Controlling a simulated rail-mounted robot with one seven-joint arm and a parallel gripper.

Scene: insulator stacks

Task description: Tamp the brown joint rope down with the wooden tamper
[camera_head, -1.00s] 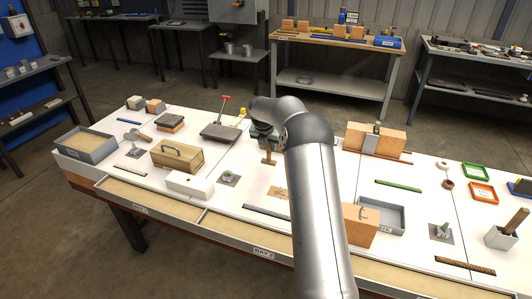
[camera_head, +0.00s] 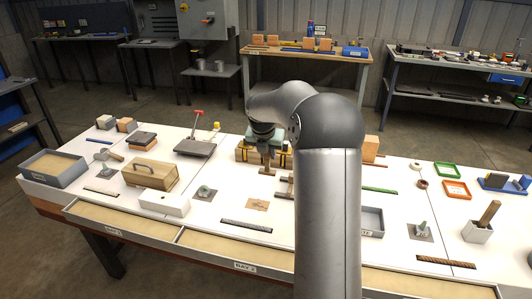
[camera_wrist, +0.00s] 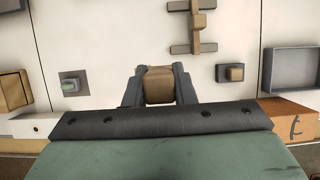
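My gripper (camera_head: 265,150) is over the middle of the white table in the head view. It is shut on a wooden piece, which looks like the tamper (camera_head: 266,171), with a wider foot at its lower end. In the wrist view, both fingers of my gripper (camera_wrist: 160,88) flank the tamper's brown wooden body (camera_wrist: 159,86). A brown, rope-like strip (camera_head: 446,262) lies at the table's front right, well apart from the tamper; I take it for the joint rope. It does not show clearly in the wrist view.
A wooden cross-barred piece (camera_wrist: 194,22) lies close by. A lidded wooden box (camera_head: 150,177) stands left. My arm hides part of the table.

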